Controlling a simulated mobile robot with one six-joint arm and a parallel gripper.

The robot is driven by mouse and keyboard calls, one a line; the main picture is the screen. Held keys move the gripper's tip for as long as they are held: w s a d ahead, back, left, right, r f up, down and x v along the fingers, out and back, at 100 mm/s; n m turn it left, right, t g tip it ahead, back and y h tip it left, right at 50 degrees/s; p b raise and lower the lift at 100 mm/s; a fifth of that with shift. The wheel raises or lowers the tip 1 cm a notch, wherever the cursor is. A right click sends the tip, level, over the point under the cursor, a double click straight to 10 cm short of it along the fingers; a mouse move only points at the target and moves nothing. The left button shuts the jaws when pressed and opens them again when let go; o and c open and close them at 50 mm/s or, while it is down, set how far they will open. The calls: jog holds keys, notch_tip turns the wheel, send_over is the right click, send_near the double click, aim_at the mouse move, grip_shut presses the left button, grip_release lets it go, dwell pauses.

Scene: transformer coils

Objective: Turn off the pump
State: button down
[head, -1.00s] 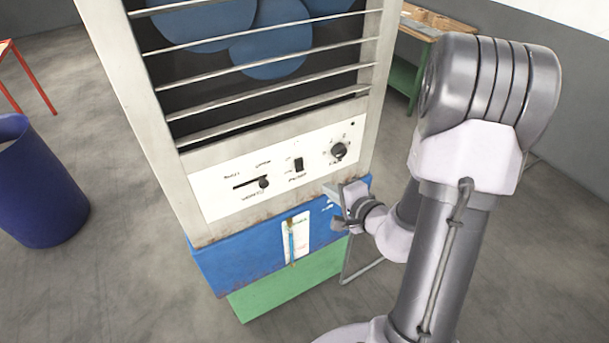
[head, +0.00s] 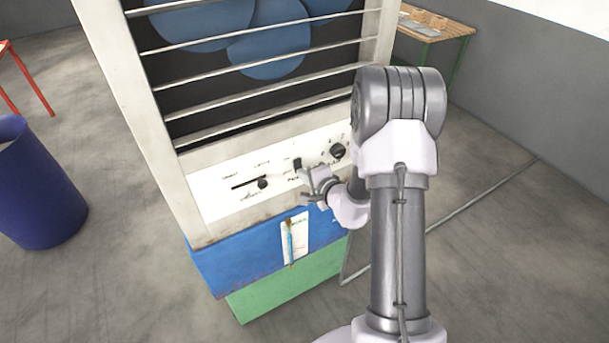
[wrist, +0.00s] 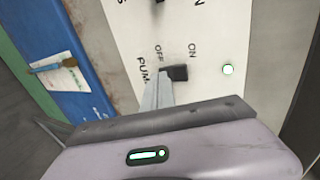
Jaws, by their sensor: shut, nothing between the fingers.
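The pump switch (head: 297,164) is a small black switch on the white control panel (head: 222,196) of the tall cooler. In the wrist view the black switch (wrist: 177,73) sits beside the printed words PUMP, OFF and ON. A small lit indicator (wrist: 228,69) is on the panel to its right. My gripper (head: 306,184) is shut and empty, in front of the panel just below the switch. In the wrist view my gripper (wrist: 158,86) reaches up to the switch's lower left; I cannot tell whether it touches. The fingers hide part of the PUMP label.
A slider knob (head: 262,184) is left of the switch and a round fan knob (head: 338,151) is right of it. A blue base band (head: 240,262) with a brush (head: 290,245) is below. A blue bin (head: 40,190) stands left. Floor in front is clear.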

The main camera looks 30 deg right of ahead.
jog(key=b, duration=0.3)
jog(key=shift+w+f+t, duration=0.15)
jog(key=shift+w+t, duration=0.15)
jog(key=shift+t, duration=0.1)
jog(key=shift+r, duration=0.8)
